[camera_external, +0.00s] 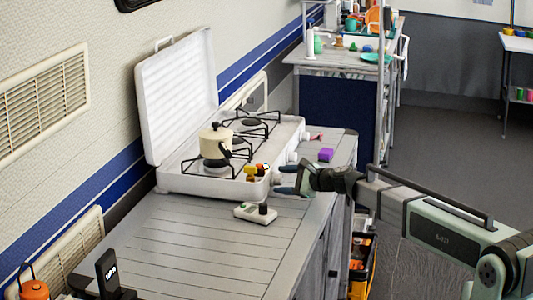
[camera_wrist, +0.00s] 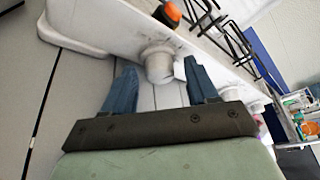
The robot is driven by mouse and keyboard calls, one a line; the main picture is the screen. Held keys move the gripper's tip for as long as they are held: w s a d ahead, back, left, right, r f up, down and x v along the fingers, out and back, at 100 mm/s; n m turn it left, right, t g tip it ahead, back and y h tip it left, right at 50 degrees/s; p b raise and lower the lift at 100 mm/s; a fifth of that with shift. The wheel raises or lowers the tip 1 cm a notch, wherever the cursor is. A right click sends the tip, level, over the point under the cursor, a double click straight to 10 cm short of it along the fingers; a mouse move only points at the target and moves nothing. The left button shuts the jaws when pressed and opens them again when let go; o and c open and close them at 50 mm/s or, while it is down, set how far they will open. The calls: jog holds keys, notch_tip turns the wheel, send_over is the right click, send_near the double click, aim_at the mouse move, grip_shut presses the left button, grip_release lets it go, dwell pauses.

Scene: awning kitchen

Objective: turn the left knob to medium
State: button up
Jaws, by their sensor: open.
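A white camping stove (camera_external: 212,184) with its lid raised stands on the slatted counter. Its white knobs stick out of the front side, facing my arm. The left knob (camera_wrist: 158,62) is the nearer one, at the centre of the wrist view. My gripper (camera_external: 287,179) is at the stove's front side, level with this knob. In the wrist view my gripper (camera_wrist: 160,70) is open, with one blue finger on each side of the left knob and visible gaps. The knob's pointer mark cannot be made out.
A cream pot (camera_external: 214,143) sits on the stove grate. The counter's near left is mostly clear.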

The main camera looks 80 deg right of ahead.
jog(key=shift+d+m+g+y, duration=0.15)
jog(key=shift+m+g+y, duration=0.15)
jog(key=shift+m+y, duration=0.6)
jog(key=shift+m, duration=0.3)
jog(key=v, duration=1.4)
jog(key=shift+s+a+f, duration=0.1)
jog(key=shift+s+a, duration=0.05)
jog(key=shift+a, duration=0.05)
jog(key=s+d+f+m+g, duration=0.1)
jog(key=s+f, duration=0.2)
jog(key=f, duration=0.2)
jog(key=s+d+f, duration=0.1)
jog(key=s+f, duration=0.2)
jog(key=f, duration=0.2)
jog(key=a+f+m+g+y, duration=0.1)
jog(key=a+f, duration=0.3)
jog(key=f, duration=0.4)
jog(key=w+a+f+m+g+y, duration=0.1)
jog(key=a+f+g, duration=0.2)
jog(key=f, duration=0.6)
jog(key=shift+w+a+g, duration=0.2)
jog(key=shift+a+g, duration=0.1)
jog(key=shift+a, duration=0.2)
jog(key=shift+f, duration=0.15)
